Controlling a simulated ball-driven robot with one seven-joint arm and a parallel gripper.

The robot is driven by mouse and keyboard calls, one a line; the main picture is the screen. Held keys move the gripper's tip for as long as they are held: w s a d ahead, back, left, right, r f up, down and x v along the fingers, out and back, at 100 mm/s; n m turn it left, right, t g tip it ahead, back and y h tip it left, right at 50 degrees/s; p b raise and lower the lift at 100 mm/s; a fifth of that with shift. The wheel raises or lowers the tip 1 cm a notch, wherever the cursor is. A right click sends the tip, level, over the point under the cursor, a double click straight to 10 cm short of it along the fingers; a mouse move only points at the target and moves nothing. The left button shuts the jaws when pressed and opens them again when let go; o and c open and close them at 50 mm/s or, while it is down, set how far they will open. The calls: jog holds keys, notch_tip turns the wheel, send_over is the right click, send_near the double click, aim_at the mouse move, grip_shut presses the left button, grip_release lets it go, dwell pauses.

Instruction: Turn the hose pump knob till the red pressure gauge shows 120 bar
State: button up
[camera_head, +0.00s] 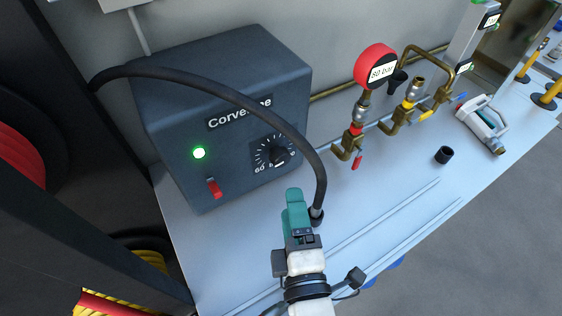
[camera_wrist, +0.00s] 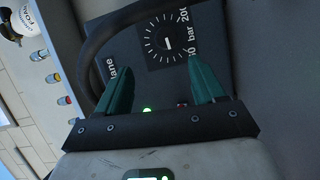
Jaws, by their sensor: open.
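The hose pump is a dark grey box (camera_head: 240,85) at the left of the bench in the head view. Its black knob (camera_head: 279,156) sits in a ring of white dial marks; the knob also shows in the wrist view (camera_wrist: 167,44). The round red pressure gauge (camera_head: 376,67) reads 80 bar. My gripper (camera_head: 295,205) with green fingers is in front of the pump, apart from the knob. In the wrist view my gripper (camera_wrist: 160,85) is open and empty, with the knob beyond and between its fingertips.
A black hose (camera_head: 240,98) arches over the pump front and down beside my gripper. A green lamp (camera_head: 199,153) is lit above a red switch (camera_head: 214,187). Brass valves (camera_head: 412,105), a black cap (camera_head: 444,155) and a white nozzle tool (camera_head: 482,122) are to the right.

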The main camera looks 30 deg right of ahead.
aim_at(282, 162)
jog(key=x, duration=0.3)
jog(key=p+x, duration=0.1)
jog(key=x, duration=0.3)
jog(key=f+p+x, duration=0.1)
jog(key=x, duration=0.2)
jog(key=shift+w, duration=0.25)
jog(key=shift+w+d+f, duration=0.1)
jog(key=shift+w+d, duration=0.2)
jog(key=shift+w, duration=0.2)
jog(key=shift+c, duration=0.4)
jog(key=c, duration=1)
jog(key=shift+o, duration=0.2)
